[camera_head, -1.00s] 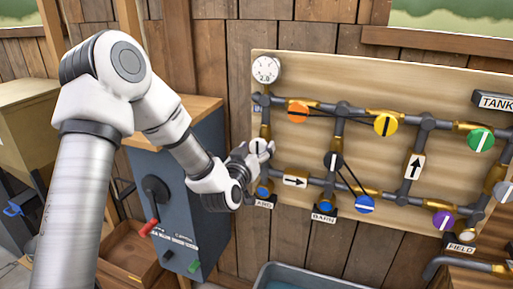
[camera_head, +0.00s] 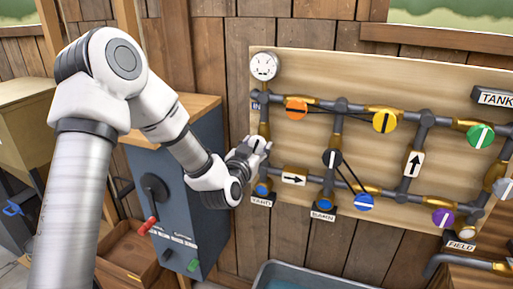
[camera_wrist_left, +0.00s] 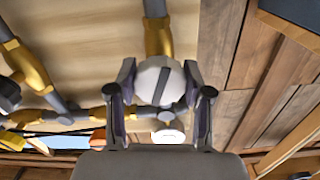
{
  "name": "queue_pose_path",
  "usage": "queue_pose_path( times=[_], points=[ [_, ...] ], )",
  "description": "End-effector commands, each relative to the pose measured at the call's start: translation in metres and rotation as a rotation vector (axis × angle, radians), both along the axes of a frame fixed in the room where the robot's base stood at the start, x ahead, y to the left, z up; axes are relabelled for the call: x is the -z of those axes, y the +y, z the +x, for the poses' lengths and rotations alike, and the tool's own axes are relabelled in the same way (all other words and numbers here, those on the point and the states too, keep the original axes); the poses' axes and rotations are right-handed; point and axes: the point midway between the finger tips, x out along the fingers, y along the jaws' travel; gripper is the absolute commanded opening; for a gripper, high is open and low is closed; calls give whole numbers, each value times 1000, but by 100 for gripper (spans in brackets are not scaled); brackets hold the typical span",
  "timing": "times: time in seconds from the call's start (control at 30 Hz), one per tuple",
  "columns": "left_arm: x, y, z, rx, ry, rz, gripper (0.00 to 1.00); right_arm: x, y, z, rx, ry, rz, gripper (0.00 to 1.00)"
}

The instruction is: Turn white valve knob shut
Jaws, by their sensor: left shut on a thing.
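The white valve knob (camera_head: 259,143) is round with a dark stripe, on the pipe at the left of the board, below the gauge. My left gripper (camera_head: 254,149) has its fingers around it and is shut on it, hiding part of it in the head view. In the left wrist view the white knob (camera_wrist_left: 155,80) sits between the two fingertips of my left gripper (camera_wrist_left: 159,78). Its stripe runs nearly in line with the fingers there, slightly tilted. My right gripper is not in view.
Other knobs on the board are orange (camera_head: 297,108), yellow (camera_head: 385,122), green (camera_head: 480,135), blue (camera_head: 364,202) and purple (camera_head: 443,218). A blue-grey cabinet (camera_head: 175,240) with levers stands close beside my forearm. A basin (camera_head: 310,272) lies below the board.

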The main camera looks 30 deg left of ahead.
Motion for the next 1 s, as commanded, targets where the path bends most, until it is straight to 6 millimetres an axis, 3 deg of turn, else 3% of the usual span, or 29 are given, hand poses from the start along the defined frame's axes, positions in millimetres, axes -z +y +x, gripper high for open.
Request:
queue_pose_path(
  times=[1.0],
  points=[
    [-2, 2, 0, 0, 222, 927, 16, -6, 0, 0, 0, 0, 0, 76]
  ],
)
